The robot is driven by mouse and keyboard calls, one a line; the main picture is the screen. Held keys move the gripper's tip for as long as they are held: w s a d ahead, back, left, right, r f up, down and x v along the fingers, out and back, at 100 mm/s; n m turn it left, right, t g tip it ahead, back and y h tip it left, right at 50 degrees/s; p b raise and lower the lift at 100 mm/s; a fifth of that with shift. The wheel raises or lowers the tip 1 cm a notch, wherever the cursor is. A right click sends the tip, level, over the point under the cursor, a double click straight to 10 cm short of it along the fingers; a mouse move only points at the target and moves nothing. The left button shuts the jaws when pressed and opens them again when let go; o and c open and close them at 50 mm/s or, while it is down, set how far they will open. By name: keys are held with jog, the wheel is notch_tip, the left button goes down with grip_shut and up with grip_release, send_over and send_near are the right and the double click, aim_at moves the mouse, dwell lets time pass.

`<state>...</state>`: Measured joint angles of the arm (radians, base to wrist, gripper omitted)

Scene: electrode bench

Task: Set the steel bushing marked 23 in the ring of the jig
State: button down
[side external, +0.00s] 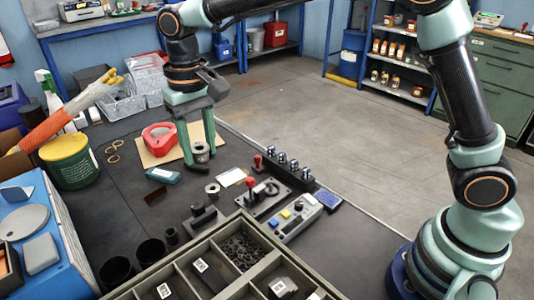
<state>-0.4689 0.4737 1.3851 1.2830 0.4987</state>
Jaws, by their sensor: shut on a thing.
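My gripper (202,150) points straight down over the dark bench top, its two green fingers shut on a small grey steel bushing (202,153). The bushing is low, beside the right edge of a tan board; I cannot tell whether it touches the surface. No number can be read on it. A second grey ring-shaped piece (212,189) lies on the bench nearer the camera. A dark fixture with red-knobbed levers (265,198) stands to its right. I cannot tell for sure which piece is the ring of the jig.
A red piece (160,137) sits on the tan board (146,158). A compartment tray (178,264) fills the front. A green tin (69,162) stands left.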

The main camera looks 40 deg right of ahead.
jog(key=d+f+m, duration=0.2)
jog(key=d+f, duration=0.1)
jog(key=d, duration=0.2)
jog(key=d+f+m, duration=0.1)
jog(key=d+f, duration=0.3)
jog(key=d, duration=0.2)
jog(key=s+d+f+m, duration=0.1)
jog(key=d+f+m, duration=0.1)
jog(key=d+f, duration=0.2)
jog(key=shift+d+f+m, duration=0.2)
jog(key=shift+d+m, duration=0.1)
jog(key=shift+d, duration=0.95)
jog(key=shift+f, duration=2.4)
jog(key=shift+s+f, duration=0.1)
jog(key=shift+f, duration=0.05)
jog(key=shift+c, duration=1.5)
grip_release()
notch_tip(320, 180, up, 13)
jog(key=shift+f, duration=0.15)
